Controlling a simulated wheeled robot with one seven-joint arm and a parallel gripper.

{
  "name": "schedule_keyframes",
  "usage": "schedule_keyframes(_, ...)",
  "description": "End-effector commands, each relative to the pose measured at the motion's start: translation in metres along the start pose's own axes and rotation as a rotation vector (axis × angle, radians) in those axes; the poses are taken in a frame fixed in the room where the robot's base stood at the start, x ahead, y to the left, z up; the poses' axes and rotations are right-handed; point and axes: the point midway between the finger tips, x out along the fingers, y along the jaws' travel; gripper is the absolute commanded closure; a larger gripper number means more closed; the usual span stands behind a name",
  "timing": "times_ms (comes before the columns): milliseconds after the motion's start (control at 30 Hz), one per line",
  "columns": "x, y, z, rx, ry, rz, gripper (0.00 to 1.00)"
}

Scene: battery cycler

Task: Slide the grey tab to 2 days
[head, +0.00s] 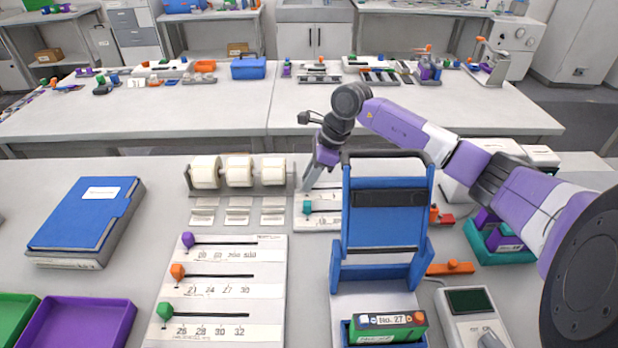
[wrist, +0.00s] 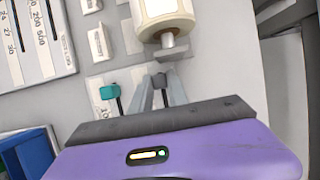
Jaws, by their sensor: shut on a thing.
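The grey tab (wrist: 160,80) shows in the wrist view between the tips of my gripper (wrist: 160,93), which is shut on it. Beside it on the left is a teal tab (wrist: 111,90) on the same white slider board (wrist: 132,75). In the head view, my gripper (head: 308,181) points down at the far part of this board (head: 302,222), just behind the teal tab (head: 307,207). The grey tab is hidden there by the gripper. The blue stand covers the board's right part, and I cannot read the "2 days" mark in either view.
A tall blue stand (head: 385,220) rises close to the board's right side. White rolls on a holder (head: 240,190) stand left of my gripper. A larger slider board (head: 265,290) with purple, orange and green tabs lies nearer. A blue binder (head: 88,215) lies at left.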

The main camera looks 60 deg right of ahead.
Motion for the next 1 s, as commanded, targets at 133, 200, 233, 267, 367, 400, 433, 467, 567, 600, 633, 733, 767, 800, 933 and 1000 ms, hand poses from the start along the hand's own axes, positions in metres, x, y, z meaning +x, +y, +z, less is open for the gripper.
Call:
schedule_keyframes(133, -0.001, 0.000, -0.003, 0.000, 0.000, 0.001, 1.00)
schedule_keyframes(200, -0.003, -0.001, -0.011, 0.001, 0.001, -0.001, 1.00)
schedule_keyframes(233, -0.004, -0.001, -0.017, 0.001, 0.001, -0.001, 1.00)
schedule_keyframes(267, -0.007, -0.001, -0.023, 0.002, 0.001, -0.002, 1.00)
schedule_keyframes(367, -0.014, -0.001, -0.044, 0.002, 0.002, -0.002, 1.00)
schedule_keyframes(400, -0.017, -0.001, -0.051, 0.002, 0.002, -0.003, 1.00)
schedule_keyframes(433, -0.019, -0.001, -0.055, 0.001, 0.001, -0.002, 1.00)
schedule_keyframes(467, -0.021, -0.001, -0.059, 0.001, 0.001, -0.002, 1.00)
schedule_keyframes(567, -0.026, 0.000, -0.066, 0.000, 0.000, -0.001, 1.00)
schedule_keyframes(600, -0.028, 0.000, -0.067, 0.000, -0.001, 0.000, 1.00)
schedule_keyframes(633, -0.028, 0.000, -0.067, -0.001, -0.001, 0.000, 1.00)
schedule_keyframes(733, -0.029, 0.000, -0.066, -0.001, -0.002, 0.000, 1.00)
schedule_keyframes(767, -0.029, 0.000, -0.066, -0.001, -0.002, 0.000, 1.00)
schedule_keyframes(800, -0.029, 0.000, -0.066, -0.001, -0.002, 0.000, 1.00)
schedule_keyframes(933, -0.029, 0.000, -0.066, -0.001, -0.002, 0.000, 0.70)
schedule_keyframes(1000, -0.029, 0.000, -0.066, -0.001, -0.002, 0.000, 0.58)
